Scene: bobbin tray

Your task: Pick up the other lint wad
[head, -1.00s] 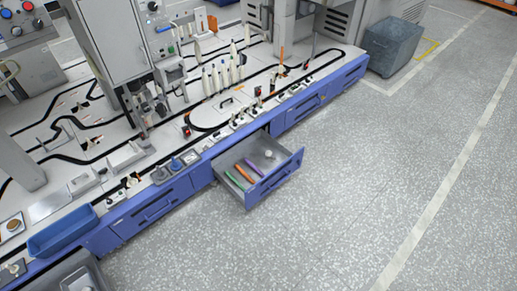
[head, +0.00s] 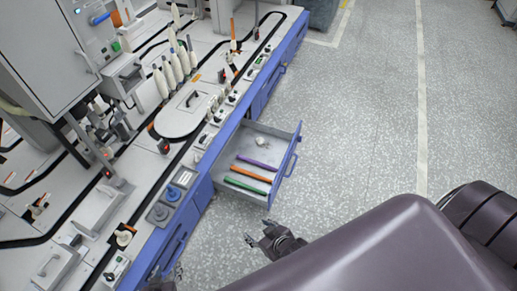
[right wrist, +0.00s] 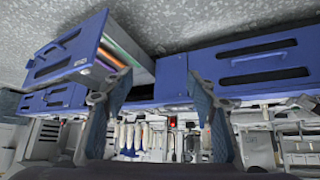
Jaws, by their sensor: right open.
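A small pale grey clump (head: 261,142), which looks like a lint wad, lies at the back of the open drawer (head: 283,128) in the head view. It is too small to see clearly, and I cannot make it out in the right wrist view. My right gripper (head: 257,231) is open and empty, below the drawer in the picture and apart from it. In the right wrist view its two fingers (right wrist: 160,85) stand wide apart, with nothing between them. A dark piece at the bottom left of the head view (head: 163,285) may be my left gripper; its jaws do not show.
Purple (head: 256,162), orange (head: 251,173) and green (head: 246,186) sticks lie in the drawer, in front of the clump. The blue-fronted bench (head: 205,182) carries several white bobbins (head: 172,72). The grey floor (head: 365,120) right of the drawer is clear.

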